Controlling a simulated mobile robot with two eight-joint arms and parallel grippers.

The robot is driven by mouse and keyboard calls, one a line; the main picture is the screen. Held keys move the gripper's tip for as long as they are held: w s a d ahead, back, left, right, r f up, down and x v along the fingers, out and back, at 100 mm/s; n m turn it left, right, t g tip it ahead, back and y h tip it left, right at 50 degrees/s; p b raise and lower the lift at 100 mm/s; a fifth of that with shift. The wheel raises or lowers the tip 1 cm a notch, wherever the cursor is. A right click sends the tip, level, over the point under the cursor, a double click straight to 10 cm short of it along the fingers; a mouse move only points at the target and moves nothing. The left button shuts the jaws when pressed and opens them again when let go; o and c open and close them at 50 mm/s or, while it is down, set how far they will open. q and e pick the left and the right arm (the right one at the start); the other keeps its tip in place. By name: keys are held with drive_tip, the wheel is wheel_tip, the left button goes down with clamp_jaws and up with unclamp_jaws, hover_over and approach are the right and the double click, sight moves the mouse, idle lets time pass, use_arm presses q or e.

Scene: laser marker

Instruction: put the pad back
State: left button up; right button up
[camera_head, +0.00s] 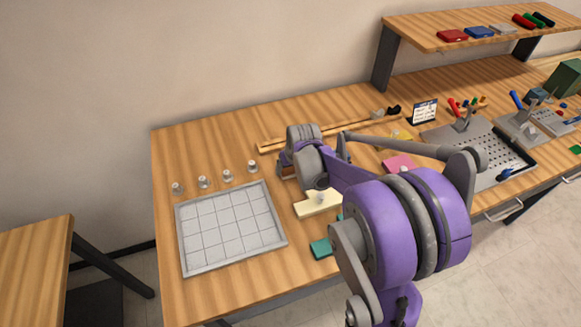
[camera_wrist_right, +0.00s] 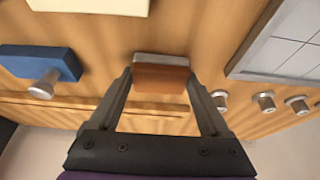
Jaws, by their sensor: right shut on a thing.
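My right gripper (camera_wrist_right: 161,85) is shut on a small brown block with a grey top edge (camera_wrist_right: 162,78), which sits between its two fingers in the right wrist view. In the head view this gripper (camera_head: 287,168) is low over the table, right of the grid tray, and my arm hides much of it. I cannot tell whether the block touches the table. A cream pad (camera_head: 318,204) lies just in front of it; its edge shows in the wrist view (camera_wrist_right: 90,4). A teal pad (camera_head: 321,248) and a pink pad (camera_head: 399,162) lie nearby. My left gripper is not in view.
A grey grid tray (camera_head: 228,228) lies at the left, with several small metal knobs (camera_head: 202,182) behind it. A blue block (camera_wrist_right: 38,62) shows in the wrist view beside a metal knob. A thin wooden rail (camera_head: 270,147) runs behind. A perforated plate (camera_head: 470,150) is at the right.

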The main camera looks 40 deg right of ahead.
drive_tip(key=shift+f, duration=0.2)
drive_tip(key=o, duration=1.3)
drive_tip(key=shift+r, duration=0.3)
drive_tip(key=p+v, duration=0.1)
drive_tip(key=v, duration=1)
drive_tip(key=s+a+f+n, duration=0.1)
drive_tip(key=s+a, duration=0.3)
drive_tip(key=a, duration=0.2)
drive_tip(key=s+a+f+n+y, duration=0.1)
drive_tip(key=s+a+f, duration=0.1)
drive_tip(key=s+a, duration=0.3)
drive_tip(key=s+a+f+n+t, duration=0.1)
drive_tip(key=s+a, duration=0.4)
drive_tip(key=a, duration=0.2)
drive_tip(key=shift+s+a+f+n, duration=0.15)
drive_tip(key=shift+s+n, duration=0.05)
drive_tip(key=shift+n, duration=0.1)
